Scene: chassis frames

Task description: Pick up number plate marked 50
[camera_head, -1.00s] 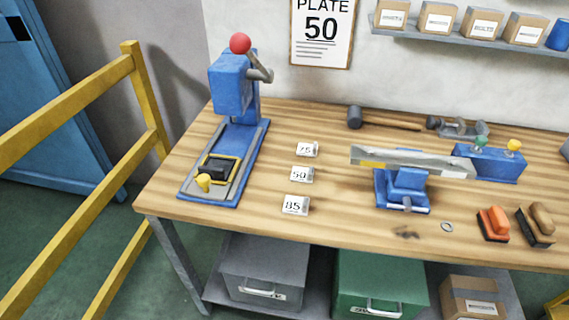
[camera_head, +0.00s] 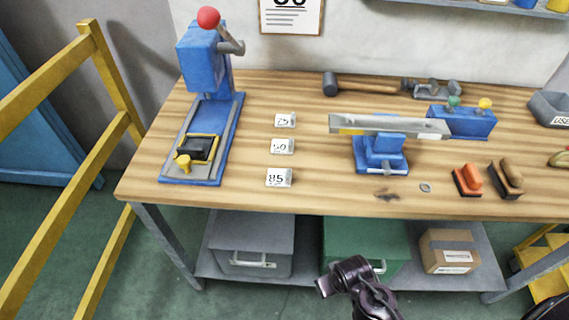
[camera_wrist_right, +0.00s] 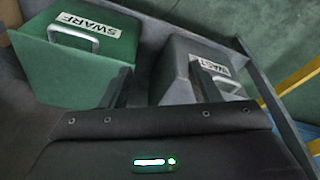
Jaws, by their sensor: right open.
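The number plate marked 50 (camera_head: 281,146) is a small white plate on the wooden workbench (camera_head: 240,205). It lies between the plate marked 75 (camera_head: 285,120), farther back, and the plate marked 85 (camera_head: 279,177), nearer the front edge. My right gripper (camera_head: 326,284) is dark and shows low in the head view, in front of the bench and apart from the plates. In the right wrist view its two fingers (camera_wrist_right: 166,85) stand apart with nothing held between them; the plates are out of that view. My left gripper is not in view.
A blue press (camera_head: 205,130) stands left of the plates, and a blue clamp holding a metal bar (camera_head: 385,125) stands right. Below are a grey bin (camera_head: 250,245) and a green bin marked SWARF (camera_wrist_right: 75,65). A yellow railing (camera_head: 105,75) is at left.

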